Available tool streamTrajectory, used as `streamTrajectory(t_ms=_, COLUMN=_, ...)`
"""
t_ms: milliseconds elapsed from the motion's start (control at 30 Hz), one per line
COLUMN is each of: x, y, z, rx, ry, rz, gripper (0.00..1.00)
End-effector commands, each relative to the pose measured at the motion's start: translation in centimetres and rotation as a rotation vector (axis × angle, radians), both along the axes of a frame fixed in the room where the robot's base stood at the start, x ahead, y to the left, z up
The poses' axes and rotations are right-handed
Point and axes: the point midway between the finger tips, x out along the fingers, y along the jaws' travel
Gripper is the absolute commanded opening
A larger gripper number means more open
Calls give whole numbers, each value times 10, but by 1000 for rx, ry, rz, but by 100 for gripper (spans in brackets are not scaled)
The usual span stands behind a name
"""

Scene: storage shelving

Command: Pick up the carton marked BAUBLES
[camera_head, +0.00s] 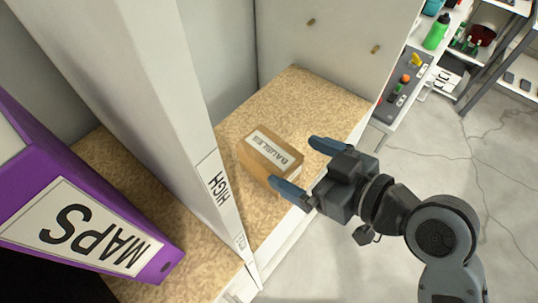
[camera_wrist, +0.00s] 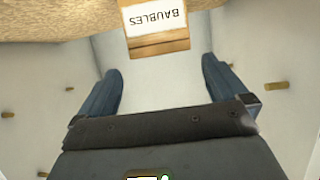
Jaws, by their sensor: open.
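The carton marked BAUBLES (camera_head: 264,155) is a small brown box with a white label, standing on the speckled shelf board (camera_head: 290,100) of an open compartment. My gripper (camera_head: 306,168) is open, with its two blue fingers pointing at the carton from the compartment's front side. In the head view the nearer finger overlaps the carton's lower right edge; I cannot tell whether it touches. In the wrist view the carton (camera_wrist: 156,22) appears upside down at the top, beyond the fingertips and between their lines. Nothing is between the fingers (camera_wrist: 160,75).
A pale upright divider labelled HIGH (camera_head: 217,183) stands left of the carton. Beyond it is a purple binder marked MAPS (camera_head: 100,215). A side wall with wooden pegs (camera_head: 340,40) bounds the compartment. A bench with a green bottle (camera_head: 437,32) stands at upper right; floor there is clear.

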Motion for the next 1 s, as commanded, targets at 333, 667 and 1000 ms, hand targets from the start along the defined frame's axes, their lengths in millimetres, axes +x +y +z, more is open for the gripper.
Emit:
streamTrajectory(t_ms=333, x=19, y=24, z=-11, rx=1, ry=2, rz=-2, gripper=100)
streamTrajectory(t_ms=667, x=42, y=54, z=-26, rx=0, ry=2, rz=-5, gripper=100)
streamTrajectory(t_ms=1000, x=44, y=55, z=-28, rx=0, ry=1, rz=-6, gripper=93)
